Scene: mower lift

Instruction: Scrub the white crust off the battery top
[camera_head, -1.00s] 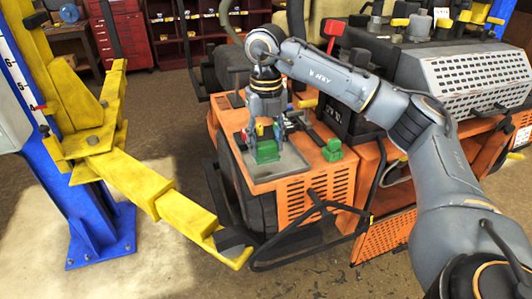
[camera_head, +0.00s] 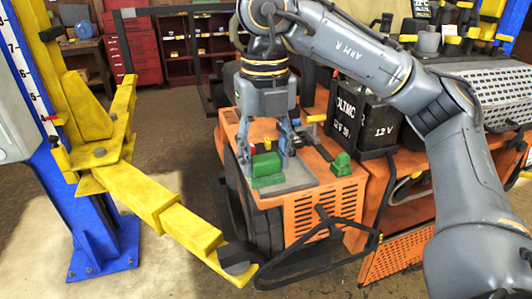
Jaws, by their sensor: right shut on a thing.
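The black battery (camera_head: 362,122), marked 12 V, stands on the orange mower (camera_head: 330,215) to the right of my right gripper. My right arm crosses over the battery and hides most of its top, and I cannot make out any white crust. My right gripper (camera_head: 267,153) points down at the grey tray (camera_head: 298,177) on the mower's orange deck. It is shut on a green block (camera_head: 267,170) low at the tray; I cannot tell whether the block is lifted clear. My left gripper is out of view.
A second small green piece (camera_head: 342,164) sits on the orange deck between tray and battery. A yellow lift arm (camera_head: 160,208) on a blue post (camera_head: 95,225) reaches toward the mower's front left. A perforated grey cover (camera_head: 490,90) is at right.

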